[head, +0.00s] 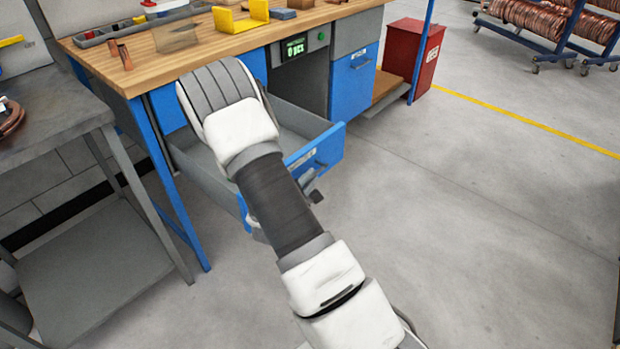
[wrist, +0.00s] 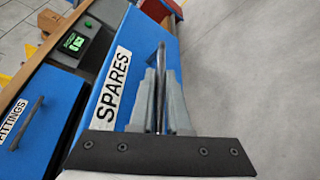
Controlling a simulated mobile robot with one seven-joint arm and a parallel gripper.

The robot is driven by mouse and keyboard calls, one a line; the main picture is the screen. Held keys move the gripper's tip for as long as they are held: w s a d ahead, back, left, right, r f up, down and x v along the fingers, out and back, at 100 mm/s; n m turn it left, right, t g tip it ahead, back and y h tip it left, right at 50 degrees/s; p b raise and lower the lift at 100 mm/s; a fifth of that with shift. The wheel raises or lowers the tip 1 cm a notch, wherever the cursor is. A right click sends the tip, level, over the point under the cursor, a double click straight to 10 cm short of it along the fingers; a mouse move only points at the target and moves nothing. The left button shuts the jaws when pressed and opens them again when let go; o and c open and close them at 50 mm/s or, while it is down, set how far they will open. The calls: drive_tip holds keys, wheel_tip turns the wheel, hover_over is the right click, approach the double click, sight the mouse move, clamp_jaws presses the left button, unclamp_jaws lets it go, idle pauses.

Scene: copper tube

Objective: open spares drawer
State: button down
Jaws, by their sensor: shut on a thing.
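The spares drawer is pulled well out from under the workbench in the head view, its blue front (head: 328,148) standing away from the bench and its grey inside showing. In the wrist view its blue front carries a white SPARES label (wrist: 113,90). The dark bar handle (wrist: 161,60) runs between the two grey fingers of my gripper (wrist: 161,88), which is shut on it. In the head view my arm covers the middle of the drawer and most of my gripper.
A grey side table (head: 60,125) stands left. The workbench top (head: 150,72) holds a yellow fixture (head: 240,18). A red bin (head: 410,58) stands right.

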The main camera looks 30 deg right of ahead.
drive_tip(key=c, duration=0.9)
unclamp_jaws()
drive_tip(key=p+v, duration=0.3)
drive_tip(key=v, duration=1.4)
drive_tip(key=shift+s+a+r+p, duration=0.1)
drive_tip(key=shift+s+a+p, duration=0.05)
drive_tip(key=shift+p, duration=0.2)
